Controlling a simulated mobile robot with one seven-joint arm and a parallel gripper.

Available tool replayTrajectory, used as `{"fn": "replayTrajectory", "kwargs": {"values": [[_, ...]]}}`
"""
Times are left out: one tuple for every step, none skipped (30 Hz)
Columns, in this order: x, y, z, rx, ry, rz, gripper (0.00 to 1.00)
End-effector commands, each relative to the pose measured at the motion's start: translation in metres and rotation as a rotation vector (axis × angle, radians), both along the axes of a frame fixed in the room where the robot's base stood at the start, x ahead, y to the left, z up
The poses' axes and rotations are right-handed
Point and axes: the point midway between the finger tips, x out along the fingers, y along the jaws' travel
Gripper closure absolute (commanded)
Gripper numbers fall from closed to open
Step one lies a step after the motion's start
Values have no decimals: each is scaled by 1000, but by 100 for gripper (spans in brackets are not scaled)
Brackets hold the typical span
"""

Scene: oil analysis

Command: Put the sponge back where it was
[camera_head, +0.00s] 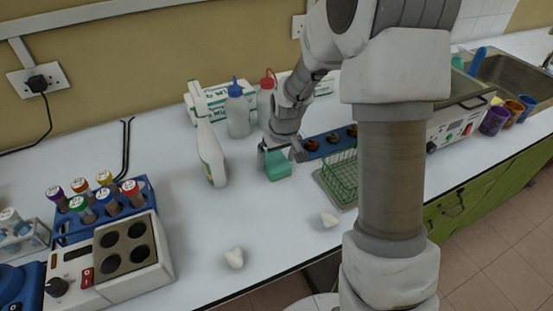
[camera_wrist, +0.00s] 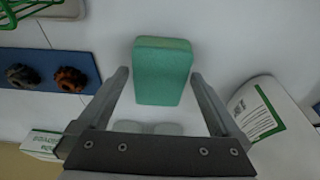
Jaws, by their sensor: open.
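The green sponge (camera_head: 278,165) lies on the white counter in the head view, between the white spray bottle (camera_head: 209,150) and the green wire rack (camera_head: 342,178). It also shows as a green block in the wrist view (camera_wrist: 162,72). My gripper (camera_head: 283,152) is close to the sponge. In the wrist view its two fingers (camera_wrist: 160,76) are apart, one on each side of the sponge's near end. Bare counter shows between each finger and the sponge, so they look apart from it.
A blue holder with dark pieces (camera_wrist: 48,76) is left of the fingers in the wrist view. Squeeze bottles (camera_head: 238,112) and boxes stand behind the sponge. Two crumpled white pieces (camera_head: 234,258) lie on the front counter. A heating block (camera_head: 125,250) and tube rack are at left.

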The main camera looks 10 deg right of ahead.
Motion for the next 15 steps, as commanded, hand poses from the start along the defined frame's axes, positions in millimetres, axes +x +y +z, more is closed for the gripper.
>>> {"fn": "replayTrajectory", "kwargs": {"values": [[-1, -1, 9, 0, -4, -1, 0], [-2, -1, 13, 0, -5, -1, 0], [-3, -2, 20, -1, -5, -1, 0], [-5, -2, 25, 0, -6, -1, 0], [-6, -2, 31, 0, -6, -1, 0], [-8, -3, 40, -2, -6, -1, 0], [-10, -3, 46, -2, -6, -1, 0], [-12, -3, 53, -2, -6, -1, 0], [-14, -4, 61, -1, -6, -1, 0], [-16, -4, 67, -1, -6, -1, 0], [-17, -4, 72, 0, -6, -1, 0], [-19, -5, 80, -1, -5, -1, 0], [-21, -5, 85, -1, -5, -1, 0], [-22, -5, 90, -1, -5, -1, 0], [-24, -6, 96, -1, -4, -1, 0]]}}
